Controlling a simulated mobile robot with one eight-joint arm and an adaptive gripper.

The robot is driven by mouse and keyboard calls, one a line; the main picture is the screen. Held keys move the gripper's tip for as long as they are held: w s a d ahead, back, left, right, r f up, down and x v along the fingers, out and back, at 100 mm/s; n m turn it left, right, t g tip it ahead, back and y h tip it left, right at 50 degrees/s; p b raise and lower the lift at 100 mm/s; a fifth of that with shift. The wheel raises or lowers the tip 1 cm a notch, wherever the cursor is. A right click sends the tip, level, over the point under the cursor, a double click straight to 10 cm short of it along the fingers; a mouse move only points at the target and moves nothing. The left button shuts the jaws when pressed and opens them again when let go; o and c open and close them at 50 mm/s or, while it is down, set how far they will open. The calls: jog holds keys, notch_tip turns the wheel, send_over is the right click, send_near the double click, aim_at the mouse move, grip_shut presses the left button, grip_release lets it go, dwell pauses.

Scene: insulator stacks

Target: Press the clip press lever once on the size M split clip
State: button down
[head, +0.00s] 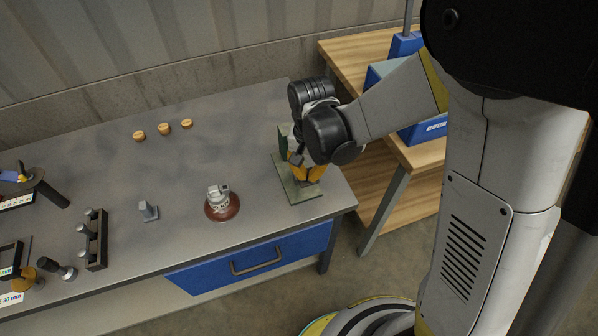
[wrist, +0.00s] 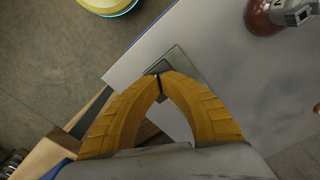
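The clip press stands at the right end of the grey bench, with a flat green base plate (head: 306,194) and a green upright (head: 283,142). The plate also shows in the wrist view (wrist: 188,62), under the fingertips. My gripper (head: 299,177) is over the press and hides most of it. In the wrist view its yellow fingers (wrist: 160,74) meet at the tips, with a thin dark line between them. The lever cannot be made out clearly. The size M split clip cannot be made out; it may be hidden behind my gripper.
A brown round piece with a grey top (head: 221,204) stands left of the press. A small grey block (head: 148,210), a dark rack (head: 96,240) and several tan pieces (head: 164,129) are further left. A wooden table (head: 345,56) with blue boxes stands behind right.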

jog(key=shift+f, duration=0.3)
jog(key=shift+r, duration=0.2)
notch_tip(320, 180, up, 13)
jog(key=p, duration=0.9)
dwell(1.1)
jog(key=s+d+r+n+t+b, duration=0.2)
jog(key=s+d+r+t+b, duration=0.2)
jog(key=s+d+t+b, duration=0.3)
jog(key=shift+s+d+n+b, duration=0.4)
jog(key=shift+s+d+b, duration=1.2)
jog(key=shift+d, duration=1.5)
